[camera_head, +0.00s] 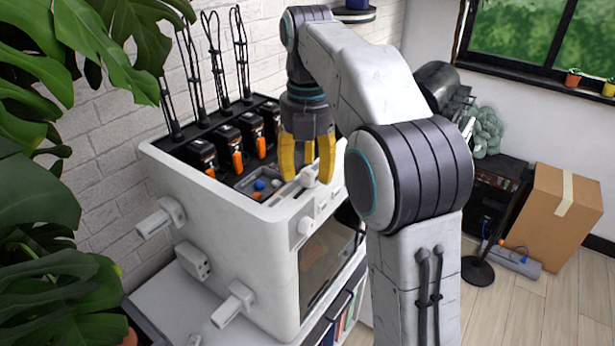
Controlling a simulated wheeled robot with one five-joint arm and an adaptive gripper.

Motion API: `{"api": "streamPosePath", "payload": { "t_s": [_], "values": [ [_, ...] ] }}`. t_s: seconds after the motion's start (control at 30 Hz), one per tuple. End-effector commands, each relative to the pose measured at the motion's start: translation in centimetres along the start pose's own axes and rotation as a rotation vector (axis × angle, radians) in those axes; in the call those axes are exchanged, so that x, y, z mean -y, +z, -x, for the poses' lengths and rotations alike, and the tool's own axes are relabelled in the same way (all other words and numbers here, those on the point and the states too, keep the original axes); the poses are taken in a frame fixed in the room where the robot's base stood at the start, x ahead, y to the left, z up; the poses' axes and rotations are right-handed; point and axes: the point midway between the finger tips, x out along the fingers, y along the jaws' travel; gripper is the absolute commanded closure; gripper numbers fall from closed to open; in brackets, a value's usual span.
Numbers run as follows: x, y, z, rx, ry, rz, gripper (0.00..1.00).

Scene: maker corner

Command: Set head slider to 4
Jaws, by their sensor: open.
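A white box-shaped machine (225,235) stands on a white cabinet. On its top front edge is a grey slider strip with a small pale slider knob (307,176). My gripper (306,178) points down over this edge with its two yellow fingers apart. The knob shows between the fingertips; I cannot tell whether either finger touches it. Slider markings are too small to read, so its setting is unclear. Several black heads with orange levers (237,162) stand in a row behind the strip. My arm covers the right side of the machine.
Large green leaves (50,230) hang close on the left. White parts (160,218) stick out of the machine's left side. Thin black rods (216,60) rise behind the heads near the brick wall. A cardboard box (553,215) stands on the floor at right.

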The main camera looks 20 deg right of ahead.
Motion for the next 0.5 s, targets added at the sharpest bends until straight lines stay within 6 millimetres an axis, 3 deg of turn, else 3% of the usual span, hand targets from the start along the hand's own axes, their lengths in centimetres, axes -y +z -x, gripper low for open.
{"api": "streamPosePath", "payload": {
  "t_s": [0.2, 0.5],
  "values": [
    [0.0, 0.0, -1.3, 0.000, 0.000, -0.001, 0.52],
    [0.0, 0.0, -1.5, 0.001, 0.001, -0.001, 0.52]
  ]
}}
